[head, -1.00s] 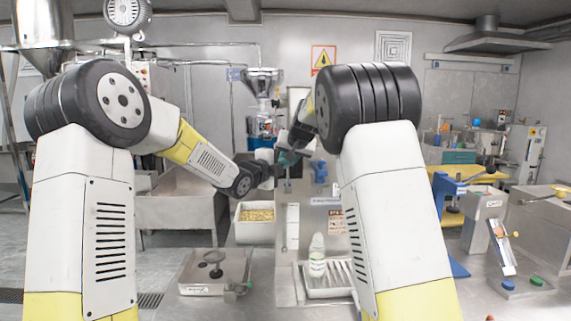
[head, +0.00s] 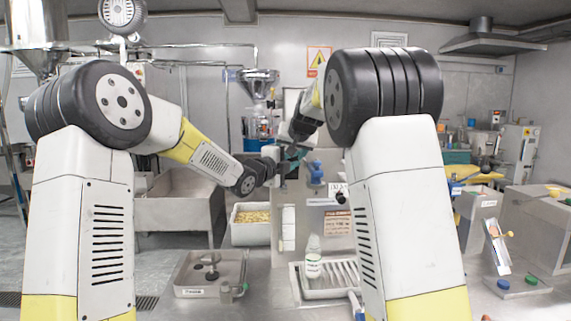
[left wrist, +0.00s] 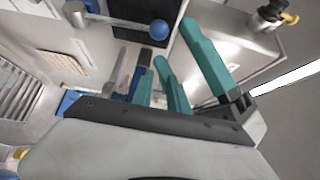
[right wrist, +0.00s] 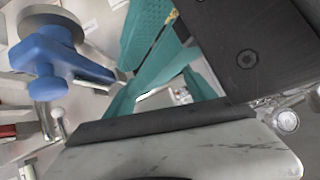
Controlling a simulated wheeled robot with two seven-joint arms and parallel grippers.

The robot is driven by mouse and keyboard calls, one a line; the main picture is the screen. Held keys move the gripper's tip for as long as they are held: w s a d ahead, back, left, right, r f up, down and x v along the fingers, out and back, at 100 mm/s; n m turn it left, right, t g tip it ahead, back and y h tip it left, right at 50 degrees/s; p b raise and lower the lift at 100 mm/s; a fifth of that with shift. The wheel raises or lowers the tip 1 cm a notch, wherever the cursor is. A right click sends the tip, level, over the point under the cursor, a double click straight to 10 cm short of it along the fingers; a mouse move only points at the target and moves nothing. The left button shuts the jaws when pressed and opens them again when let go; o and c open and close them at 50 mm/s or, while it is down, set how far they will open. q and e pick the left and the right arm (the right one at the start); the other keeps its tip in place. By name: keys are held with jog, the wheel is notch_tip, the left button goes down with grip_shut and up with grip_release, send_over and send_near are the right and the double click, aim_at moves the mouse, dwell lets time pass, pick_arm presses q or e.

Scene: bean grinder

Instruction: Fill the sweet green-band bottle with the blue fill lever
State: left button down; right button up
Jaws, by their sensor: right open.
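The bottle (head: 313,259) is pale with a greenish band and stands upright on the slatted drip tray (head: 343,292) in the head view. A blue lever part (head: 316,172) shows on the steel panel above it. In the right wrist view a large blue knob (right wrist: 48,52) is left of my right gripper (right wrist: 165,72), apart from its open, empty teal fingers. My left gripper (left wrist: 188,65) also looks open and empty, with a small blue ball (left wrist: 158,29) beyond its fingers.
A bin of yellowish beans (head: 251,217) stands left of the panel. A metal tray (head: 209,274) is at front left. At the right are a steel unit (head: 478,215) and blue and green buttons (head: 531,280). My right arm hides the panel's right side.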

jog(key=s+a+f+v, duration=0.1)
jog(key=v, duration=0.7)
pick_arm(q)
jog(key=shift+n+y, duration=0.6)
jog(key=w+a, duration=0.1)
jog(key=a, duration=0.1)
jog(key=w+a+f, duration=0.1)
jog(key=shift+w+a, duration=0.35)
jog(key=shift+a, duration=0.05)
pick_arm(e)
jog(key=s+d+f+g, duration=0.1)
jog(key=s+f, duration=0.4)
jog(key=s, duration=0.7)
jog(key=s+d+f+n+g, duration=0.1)
jog(key=s+f, duration=0.4)
jog(key=s, duration=0.8)
jog(key=s+d+f+n+g, duration=0.1)
jog(key=s+d+f, duration=0.3)
jog(key=s, duration=0.8)
jog(key=shift+s+d+f+g, duration=0.2)
jog(key=shift+s+f+g, duration=0.05)
jog(key=shift+f+g, duration=0.6)
pick_arm(q)
jog(key=shift+s, duration=0.1)
